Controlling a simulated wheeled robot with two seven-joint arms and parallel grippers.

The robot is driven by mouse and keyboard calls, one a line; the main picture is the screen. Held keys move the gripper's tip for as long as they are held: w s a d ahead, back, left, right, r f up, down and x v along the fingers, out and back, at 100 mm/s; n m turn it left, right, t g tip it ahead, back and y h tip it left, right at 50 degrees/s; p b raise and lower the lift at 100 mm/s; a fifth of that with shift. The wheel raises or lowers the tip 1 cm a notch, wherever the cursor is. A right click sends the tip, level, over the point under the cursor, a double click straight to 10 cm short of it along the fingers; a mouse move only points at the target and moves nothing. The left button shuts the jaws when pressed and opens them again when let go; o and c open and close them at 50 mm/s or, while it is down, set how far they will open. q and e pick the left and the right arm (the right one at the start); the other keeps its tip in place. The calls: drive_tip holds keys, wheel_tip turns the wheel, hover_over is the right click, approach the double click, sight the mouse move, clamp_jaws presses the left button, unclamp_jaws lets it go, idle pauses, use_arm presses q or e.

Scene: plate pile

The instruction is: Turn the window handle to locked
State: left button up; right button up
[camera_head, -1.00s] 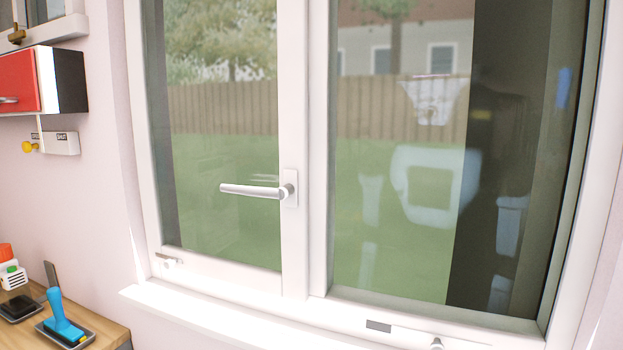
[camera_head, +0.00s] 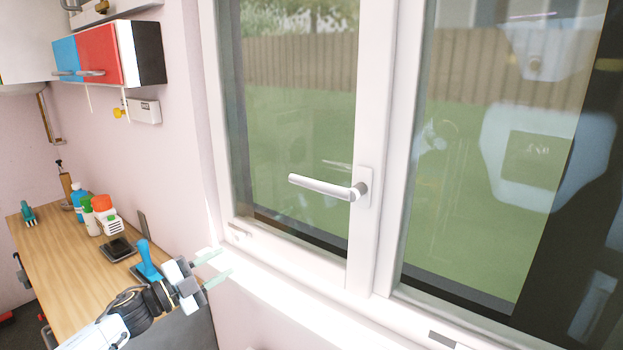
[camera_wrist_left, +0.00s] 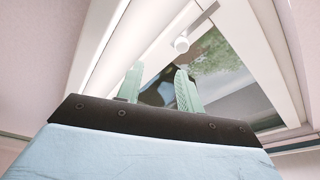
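The white window handle (camera_head: 328,187) sits on the middle frame post of the closed-looking window (camera_head: 377,130). Its lever lies nearly level, pointing left from its pivot. My left gripper (camera_head: 222,268) is low and to the left of the handle, over the window sill, apart from it. Its two pale green fingers are spread with nothing between them. In the left wrist view the fingers (camera_wrist_left: 158,86) point up toward the window frame, with a small white knob-like part (camera_wrist_left: 181,44) beyond them. My right gripper is not in view.
A wooden counter (camera_head: 60,265) at left holds bottles (camera_head: 85,205), a blue-handled tool (camera_head: 147,262) and a dark pad (camera_head: 118,249). A red and blue cabinet (camera_head: 100,55) hangs on the wall above. The space before the glass is clear.

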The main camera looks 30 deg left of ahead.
use_arm(q)
drive_tip(key=d+r+m+g+h, duration=0.1)
drive_tip(key=d+r+m+h, duration=0.15)
drive_tip(key=r, duration=0.25)
drive_tip(key=s+d+r+m+g+h+p, duration=0.1)
drive_tip(key=d+r+m+h, duration=0.15)
drive_tip(key=r, duration=0.25)
drive_tip(key=d+r+m+g+h, duration=0.1)
drive_tip(key=d+r+m+h, duration=0.1)
drive_tip(key=r+m, duration=0.3)
drive_tip(key=m+g+h+p, duration=0.1)
drive_tip(key=m+g+h, duration=0.2)
drive_tip(key=m, duration=0.1)
approach(304, 183)
drive_tip(key=p+x, duration=0.3)
drive_tip(key=x, duration=0.6)
drive_tip(key=shift+w+d+p, duration=0.15)
drive_tip(key=shift+p, duration=0.15)
drive_tip(key=shift+p+x, duration=0.3)
drive_tip(key=shift+x, duration=0.55)
drive_tip(key=shift+f, duration=0.15)
drive_tip(key=shift+c, duration=0.4)
clamp_jaws()
